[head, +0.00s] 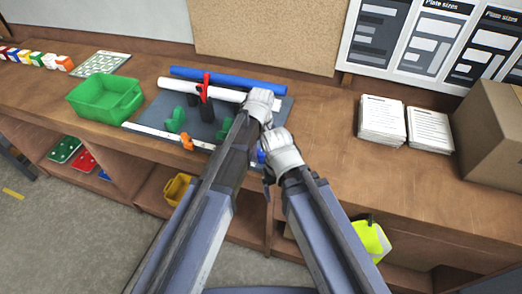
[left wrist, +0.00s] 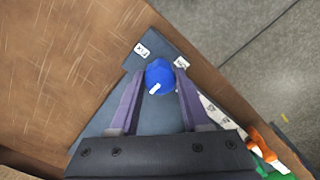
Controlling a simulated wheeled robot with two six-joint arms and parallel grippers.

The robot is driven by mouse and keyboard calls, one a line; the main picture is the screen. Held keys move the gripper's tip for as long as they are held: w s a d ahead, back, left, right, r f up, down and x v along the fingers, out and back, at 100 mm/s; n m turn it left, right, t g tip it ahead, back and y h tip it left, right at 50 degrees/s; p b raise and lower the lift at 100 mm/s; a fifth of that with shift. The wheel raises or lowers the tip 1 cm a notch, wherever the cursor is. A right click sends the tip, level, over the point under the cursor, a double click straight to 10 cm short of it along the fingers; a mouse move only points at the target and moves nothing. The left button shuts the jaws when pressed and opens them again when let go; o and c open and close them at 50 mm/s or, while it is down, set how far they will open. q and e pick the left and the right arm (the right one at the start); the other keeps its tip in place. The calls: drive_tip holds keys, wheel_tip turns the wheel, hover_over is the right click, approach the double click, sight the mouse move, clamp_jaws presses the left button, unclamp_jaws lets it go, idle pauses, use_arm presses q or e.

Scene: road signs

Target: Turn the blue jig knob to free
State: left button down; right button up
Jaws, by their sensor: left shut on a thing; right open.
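The blue knob (left wrist: 159,75) sits near a corner of the grey jig plate (left wrist: 158,118) in the left wrist view. A white mark on it points to the lower left of the picture. Two white labels lie beyond it, one reading like FIX (left wrist: 142,50), the other too small to read surely (left wrist: 181,62). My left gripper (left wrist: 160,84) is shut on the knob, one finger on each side. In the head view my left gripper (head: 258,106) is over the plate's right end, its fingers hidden. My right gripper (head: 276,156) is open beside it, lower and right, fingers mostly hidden.
A green bin (head: 105,99) stands left. Paper stacks (head: 382,120) and a cardboard box (head: 490,135) stand right. The bench between is clear.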

sight(261, 151)
use_arm(q)
drive_tip(key=shift+c, duration=1.8)
unclamp_jaws()
drive_tip(key=shift+r, duration=0.15)
wheel_tip(261, 151, up, 8)
drive_tip(key=p, duration=0.8)
drive_tip(key=shift+f, duration=0.2)
drive_tip(key=shift+f, duration=0.2)
wheel_tip(261, 151, down, 8)
drive_tip(key=b, duration=0.8)
drive_tip(key=shift+r, duration=0.2)
